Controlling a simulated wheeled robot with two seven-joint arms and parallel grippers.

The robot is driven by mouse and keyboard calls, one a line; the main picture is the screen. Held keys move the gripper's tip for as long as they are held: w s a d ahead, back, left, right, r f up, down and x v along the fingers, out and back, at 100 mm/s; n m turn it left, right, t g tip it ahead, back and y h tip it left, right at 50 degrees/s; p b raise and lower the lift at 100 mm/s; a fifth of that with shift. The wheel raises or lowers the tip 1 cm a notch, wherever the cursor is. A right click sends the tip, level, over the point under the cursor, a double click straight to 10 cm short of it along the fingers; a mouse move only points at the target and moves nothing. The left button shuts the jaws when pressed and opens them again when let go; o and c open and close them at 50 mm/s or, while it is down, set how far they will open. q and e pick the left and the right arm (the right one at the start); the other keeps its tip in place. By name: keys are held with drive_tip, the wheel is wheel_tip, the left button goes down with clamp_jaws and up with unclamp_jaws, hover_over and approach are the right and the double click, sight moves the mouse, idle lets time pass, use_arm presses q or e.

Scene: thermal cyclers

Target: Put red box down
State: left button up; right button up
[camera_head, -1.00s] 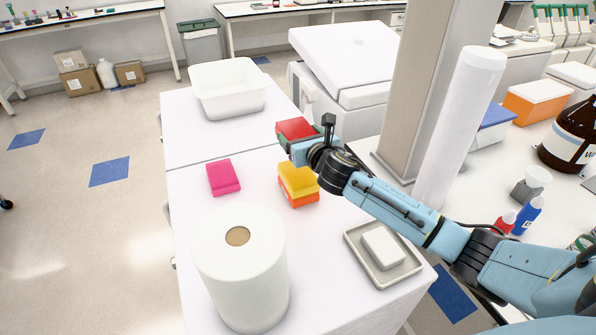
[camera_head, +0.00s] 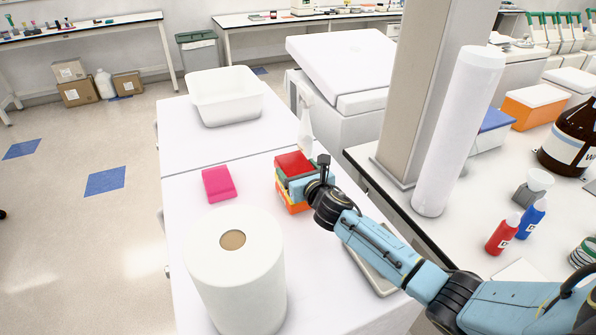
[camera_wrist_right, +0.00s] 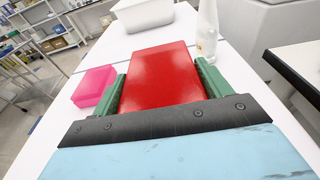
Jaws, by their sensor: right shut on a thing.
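The red box (camera_head: 293,163) is held in my right gripper (camera_head: 292,172), just at or above the top of the yellow and orange stack (camera_head: 290,200). I cannot tell whether the red box touches the stack. In the right wrist view the red box (camera_wrist_right: 160,78) lies between the two green fingers of my right gripper (camera_wrist_right: 160,85), which are shut on its sides. The stack is hidden there and partly covered by the gripper in the head view. My left gripper is not in view.
A pink block (camera_head: 218,184) lies left of the stack. A paper roll (camera_head: 235,275) stands in front. A white tub (camera_head: 226,95) and a clear bottle (camera_head: 305,128) stand farther back. A grey tray (camera_head: 372,272) is partly hidden under my arm. A pillar rises at the right.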

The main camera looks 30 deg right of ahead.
drive_tip(key=shift+f, duration=0.2)
drive_tip(key=o, duration=1)
drive_tip(key=shift+o, duration=0.2)
